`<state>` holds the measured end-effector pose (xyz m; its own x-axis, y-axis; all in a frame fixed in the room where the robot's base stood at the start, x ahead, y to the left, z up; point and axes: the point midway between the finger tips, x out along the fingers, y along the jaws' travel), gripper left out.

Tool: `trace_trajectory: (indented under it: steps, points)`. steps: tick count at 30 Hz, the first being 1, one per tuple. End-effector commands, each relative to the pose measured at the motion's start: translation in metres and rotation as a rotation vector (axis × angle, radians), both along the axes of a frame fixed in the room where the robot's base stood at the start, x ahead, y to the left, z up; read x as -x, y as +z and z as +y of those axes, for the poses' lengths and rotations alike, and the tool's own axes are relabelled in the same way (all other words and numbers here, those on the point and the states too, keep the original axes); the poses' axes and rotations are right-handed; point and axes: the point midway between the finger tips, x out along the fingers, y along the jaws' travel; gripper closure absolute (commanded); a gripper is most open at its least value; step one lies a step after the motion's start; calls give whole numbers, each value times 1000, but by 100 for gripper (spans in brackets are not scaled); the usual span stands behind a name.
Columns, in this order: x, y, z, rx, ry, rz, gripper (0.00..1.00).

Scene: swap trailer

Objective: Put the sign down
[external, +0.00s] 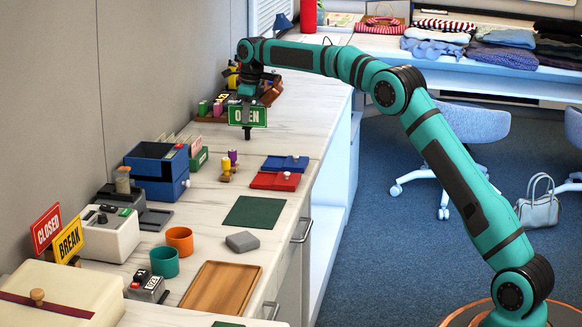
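The green OPEN sign (262,117) with white letters is upright and faces the camera, over the far part of the counter. My gripper (247,112) points down at the sign's middle and hides part of its lettering. The gripper appears shut on the sign, with the sign held above the counter. A dark piece shows below the sign's lower edge; I cannot tell whether it is a fingertip or part of the sign. A red CLOSED sign (46,229) and a yellow BREAK sign (68,241) stand at the left, behind the cream box.
The counter holds a blue box (157,172), orange (180,240) and teal (164,262) cups, a wooden tray (222,289) and a grey block (242,242). A dark green mat (255,212) lies bare. Red (275,181) and blue (286,164) trays lie near the right edge.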

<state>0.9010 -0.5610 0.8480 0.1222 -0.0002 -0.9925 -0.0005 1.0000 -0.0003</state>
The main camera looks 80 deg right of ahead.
Motion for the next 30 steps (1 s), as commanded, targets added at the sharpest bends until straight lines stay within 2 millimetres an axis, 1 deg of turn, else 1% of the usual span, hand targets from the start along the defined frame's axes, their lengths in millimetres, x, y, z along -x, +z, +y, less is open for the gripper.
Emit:
trace_trajectory:
  steps: [7, 8, 9, 10, 11, 19, 22, 26, 30]
  points:
    - [0, -3, 0, 0, 0, 1, 100]
    - [0, -3, 0, 0, 0, 0, 89]
    - [0, -3, 0, 0, 0, 0, 81]
    - [0, -3, 0, 0, 0, 0, 75]
    - [0, -3, 0, 0, 0, 1, 73]
    - [0, -2, 0, 0, 0, 0, 73]
    - [0, 3, 0, 0, 0, 0, 73]
    - [2, 19, 0, 1, 0, -1, 73]
    - [5, 44, 0, 1, 0, -2, 73]
